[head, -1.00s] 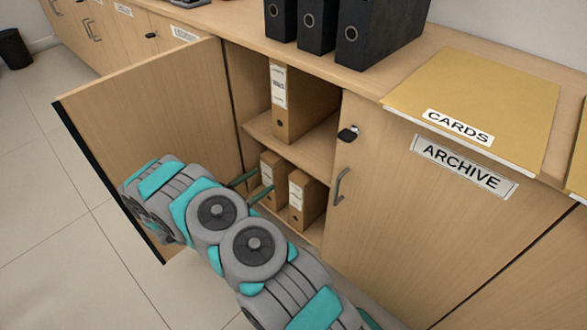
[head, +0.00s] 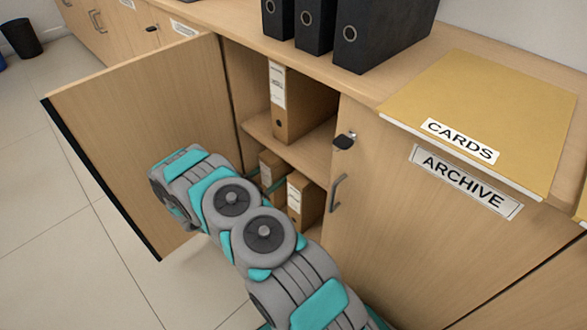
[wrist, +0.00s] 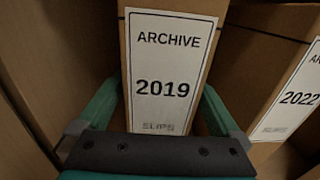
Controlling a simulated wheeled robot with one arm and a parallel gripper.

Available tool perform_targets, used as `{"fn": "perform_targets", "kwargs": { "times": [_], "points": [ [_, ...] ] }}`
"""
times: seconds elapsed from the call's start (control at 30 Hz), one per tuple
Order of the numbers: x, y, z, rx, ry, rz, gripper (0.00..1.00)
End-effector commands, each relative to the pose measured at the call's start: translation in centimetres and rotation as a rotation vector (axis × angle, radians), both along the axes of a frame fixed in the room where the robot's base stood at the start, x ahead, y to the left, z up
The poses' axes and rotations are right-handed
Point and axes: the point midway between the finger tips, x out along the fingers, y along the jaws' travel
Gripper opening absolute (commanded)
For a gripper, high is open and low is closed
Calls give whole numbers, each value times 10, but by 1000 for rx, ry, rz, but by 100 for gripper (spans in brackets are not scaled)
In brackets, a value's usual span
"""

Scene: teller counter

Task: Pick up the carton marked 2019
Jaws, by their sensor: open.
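The carton marked 2019 (wrist: 170,60) stands upright straight ahead in the wrist view, its white label facing me. In the head view it appears to be the left carton (head: 271,165) on the lower shelf, partly hidden by my arm. My gripper (wrist: 160,88) is open, with one green finger at each side of the carton's front. I cannot tell whether the fingers touch it. In the head view my gripper is mostly hidden behind my arm.
A carton marked 2022 (wrist: 285,100) stands close on the right. Another carton (head: 285,105) stands on the upper shelf (head: 300,153). The open cabinet door (head: 140,130) is on the left; the closed ARCHIVE door (head: 400,220) is on the right.

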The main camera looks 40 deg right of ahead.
Motion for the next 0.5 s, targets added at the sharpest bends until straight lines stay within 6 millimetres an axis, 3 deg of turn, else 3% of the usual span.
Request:
{"fn": "perform_targets", "kwargs": {
  "times": [0.23,0.5],
  "points": [
    [3,-35,-4,0,-1,-2,100],
    [4,-42,-4,0,0,0,100]
  ]
}}
